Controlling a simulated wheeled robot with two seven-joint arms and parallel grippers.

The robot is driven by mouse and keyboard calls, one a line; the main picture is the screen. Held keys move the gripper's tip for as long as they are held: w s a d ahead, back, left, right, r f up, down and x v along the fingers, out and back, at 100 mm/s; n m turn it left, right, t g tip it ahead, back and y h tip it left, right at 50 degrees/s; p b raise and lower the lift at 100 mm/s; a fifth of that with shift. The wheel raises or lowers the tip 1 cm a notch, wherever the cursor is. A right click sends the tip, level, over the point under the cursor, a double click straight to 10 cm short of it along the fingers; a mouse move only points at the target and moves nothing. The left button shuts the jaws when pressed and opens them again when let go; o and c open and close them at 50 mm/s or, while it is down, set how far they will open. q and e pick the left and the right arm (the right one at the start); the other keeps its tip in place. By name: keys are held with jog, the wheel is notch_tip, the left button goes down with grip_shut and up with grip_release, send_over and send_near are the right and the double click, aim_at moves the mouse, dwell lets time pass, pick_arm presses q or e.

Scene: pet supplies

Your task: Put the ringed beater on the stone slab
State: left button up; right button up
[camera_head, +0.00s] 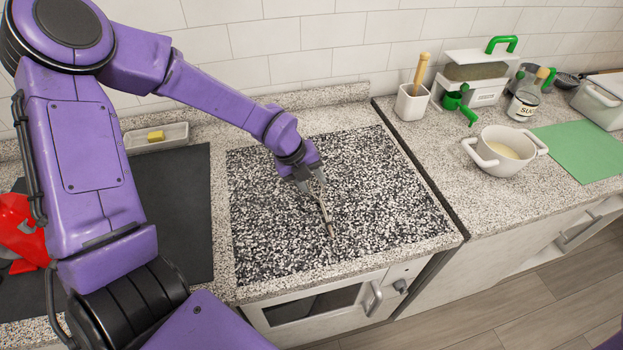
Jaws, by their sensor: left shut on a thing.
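The stone slab (400,215) is a black-and-white speckled panel set in the lighter counter, in the middle of the view. My left gripper (314,184) is over the slab's middle, pointing down. It is shut on a thin, greyish, long thing, which looks like the ringed beater (328,217). The beater slants down from the fingers, its lower end over or on the slab; I cannot tell if it touches. Its ring cannot be made out, and its upper part is hidden by the fingers. My right gripper is not in view.
A white tray with a yellow block (156,136) is at the back left, beyond a dark mat (180,200). A red object (22,232) is far left. A white pot (487,150), green mat (585,152) and utensil holder (411,103) stand right. The slab around the gripper is clear.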

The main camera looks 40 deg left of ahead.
pick_arm(q)
jog(key=o, duration=1.1)
jog(key=shift+w+f, duration=0.1)
jog(key=shift+w, duration=0.05)
jog(key=shift+d, duration=0.1)
jog(key=p+v, duration=0.9)
jog(key=v, duration=0.3)
jog(key=shift+r+p, duration=0.3)
